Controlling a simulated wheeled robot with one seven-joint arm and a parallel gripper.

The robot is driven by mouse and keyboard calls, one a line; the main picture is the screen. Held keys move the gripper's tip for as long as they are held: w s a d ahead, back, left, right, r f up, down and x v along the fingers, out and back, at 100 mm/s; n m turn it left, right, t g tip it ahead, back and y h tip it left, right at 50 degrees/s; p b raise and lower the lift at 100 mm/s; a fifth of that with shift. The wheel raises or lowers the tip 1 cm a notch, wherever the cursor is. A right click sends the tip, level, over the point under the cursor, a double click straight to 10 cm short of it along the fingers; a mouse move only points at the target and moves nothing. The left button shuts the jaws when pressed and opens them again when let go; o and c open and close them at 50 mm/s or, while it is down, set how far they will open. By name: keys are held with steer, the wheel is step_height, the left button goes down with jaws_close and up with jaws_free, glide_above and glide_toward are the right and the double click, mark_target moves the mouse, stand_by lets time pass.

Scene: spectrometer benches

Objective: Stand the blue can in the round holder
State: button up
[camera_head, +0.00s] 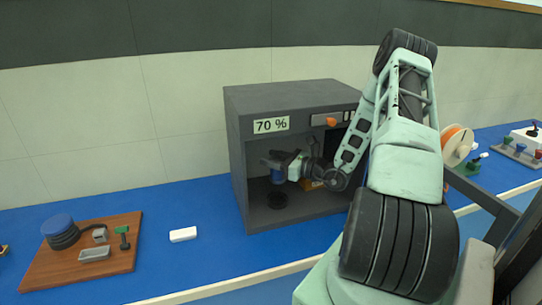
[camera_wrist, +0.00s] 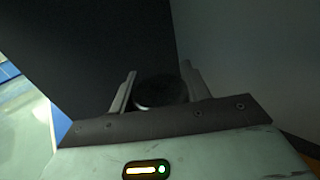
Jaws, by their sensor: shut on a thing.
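My gripper (camera_head: 277,168) reaches into the open grey cabinet and is shut on the blue can (camera_head: 279,176). The can looks roughly upright and hangs above the cabinet floor. The round holder (camera_head: 277,200) is a dark ring on that floor, almost straight below the can in the head view, with a small gap between them. In the wrist view, the can's dark round end (camera_wrist: 160,92) shows between the two fingers (camera_wrist: 157,90). The holder cannot be made out in the wrist view.
The grey cabinet (camera_head: 237,150) has walls close around my gripper and a "70 %" label. An orange-brown thing (camera_head: 311,185) lies inside, partly hidden by my arm. A white block (camera_head: 183,234) and a wooden board (camera_head: 125,255) with several items are on the blue bench at left.

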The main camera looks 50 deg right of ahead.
mark_target(273, 178)
steer(key=shift+f+b, duration=1.65)
steer(key=shift+f, duration=0.4)
steer(key=shift+f+b, duration=1.05)
steer(key=shift+f, duration=0.6)
steer(key=shift+f, duration=0.75)
steer(key=o, duration=0.8)
steer(key=shift+s, duration=0.1)
steer(key=shift+p+v, duration=0.45)
steer(key=shift+v, duration=5)
